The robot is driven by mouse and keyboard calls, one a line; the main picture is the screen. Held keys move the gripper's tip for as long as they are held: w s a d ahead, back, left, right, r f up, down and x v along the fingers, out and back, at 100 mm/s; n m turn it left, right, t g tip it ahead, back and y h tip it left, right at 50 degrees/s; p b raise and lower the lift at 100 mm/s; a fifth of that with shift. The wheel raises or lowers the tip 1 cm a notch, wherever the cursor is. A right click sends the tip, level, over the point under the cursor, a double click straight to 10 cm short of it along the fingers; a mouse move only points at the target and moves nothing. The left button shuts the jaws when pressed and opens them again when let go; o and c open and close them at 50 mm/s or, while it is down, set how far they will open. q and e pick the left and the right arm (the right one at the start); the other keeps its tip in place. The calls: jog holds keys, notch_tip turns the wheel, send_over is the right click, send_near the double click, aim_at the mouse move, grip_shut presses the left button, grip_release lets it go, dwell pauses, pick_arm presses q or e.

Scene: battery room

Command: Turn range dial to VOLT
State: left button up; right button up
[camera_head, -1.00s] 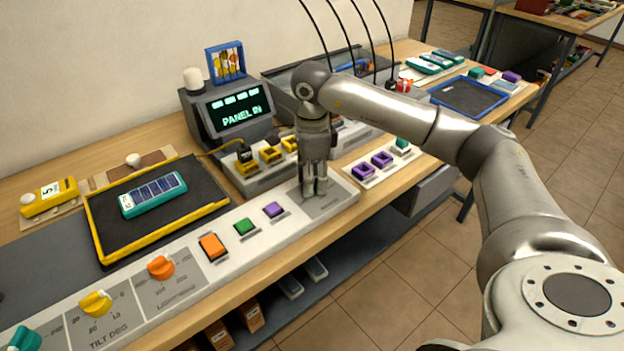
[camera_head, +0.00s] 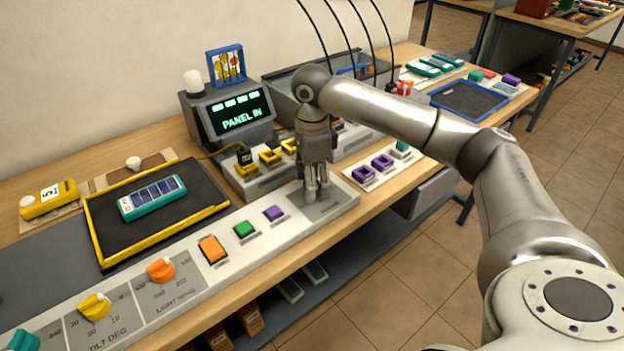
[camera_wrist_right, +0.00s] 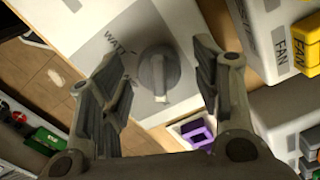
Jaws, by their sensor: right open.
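The range dial (camera_wrist_right: 158,75) is a round grey knob with a raised pointer bar, set in a grey panel patch. In the right wrist view its pointer bar aims toward the bottom of the picture. The printed word WATT is readable up and left of it; other lettering is partly hidden by a finger. My right gripper (camera_wrist_right: 160,62) is open, with one finger on each side of the dial. I cannot tell if either finger touches it. In the head view my right gripper (camera_head: 317,190) points down over the right end of the white console (camera_head: 275,240) and hides the dial.
Purple (camera_head: 273,213), green (camera_head: 244,229) and orange (camera_head: 212,249) buttons lie left of the gripper, then orange and yellow dials. A screen (camera_head: 238,113) reading PANEL IN stands behind. Yellow blocks on a raised box and purple blocks (camera_head: 382,161) are close by.

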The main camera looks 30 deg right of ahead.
notch_tip(320, 180, up, 12)
dwell(0.6)
jog(key=shift+f, duration=0.1)
dwell(0.4)
